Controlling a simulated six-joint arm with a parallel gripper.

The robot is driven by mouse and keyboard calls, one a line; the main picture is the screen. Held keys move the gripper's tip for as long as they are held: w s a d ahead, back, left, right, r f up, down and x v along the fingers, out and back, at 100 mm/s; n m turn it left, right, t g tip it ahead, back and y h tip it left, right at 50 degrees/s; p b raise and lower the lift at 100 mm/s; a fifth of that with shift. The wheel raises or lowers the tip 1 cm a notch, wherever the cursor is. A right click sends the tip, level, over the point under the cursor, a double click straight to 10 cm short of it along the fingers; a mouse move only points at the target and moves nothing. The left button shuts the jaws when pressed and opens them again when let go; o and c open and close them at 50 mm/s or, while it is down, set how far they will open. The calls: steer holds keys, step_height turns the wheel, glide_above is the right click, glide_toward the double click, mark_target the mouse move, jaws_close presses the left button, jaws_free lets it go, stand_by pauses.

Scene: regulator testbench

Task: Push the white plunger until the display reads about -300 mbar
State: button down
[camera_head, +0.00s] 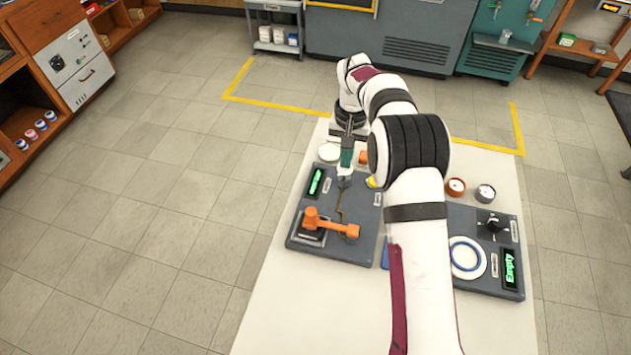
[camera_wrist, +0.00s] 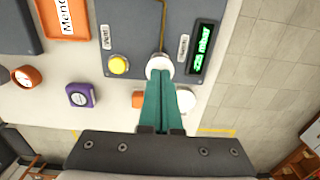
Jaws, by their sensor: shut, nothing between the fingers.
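The white plunger (camera_wrist: 158,63) is a round white knob on the grey panel (camera_wrist: 150,18) in the wrist view. My gripper (camera_wrist: 162,76) has its teal fingers shut together with nothing between them. The fingertips overlap the plunger's near edge in the picture; I cannot tell whether they touch it. The display (camera_wrist: 201,47) beside the plunger shows green text with "mbar"; its number is too small and tilted to read surely. In the head view my gripper (camera_head: 346,163) points down at the panel's far edge, right of the display (camera_head: 316,182). The plunger is mostly hidden there.
A yellow button (camera_wrist: 118,65) stands left of the plunger. A purple-framed dial (camera_wrist: 80,95) and an orange gauge (camera_wrist: 27,77) lie on the white table. An orange lever (camera_head: 330,225) stands on the panel's near side. A second panel (camera_head: 500,225) lies right of my arm.

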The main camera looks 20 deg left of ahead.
steer(key=shift+f, duration=0.9)
stand_by(0.4)
steer(key=shift+r, duration=1.55)
step_height(320, 180, up, 6)
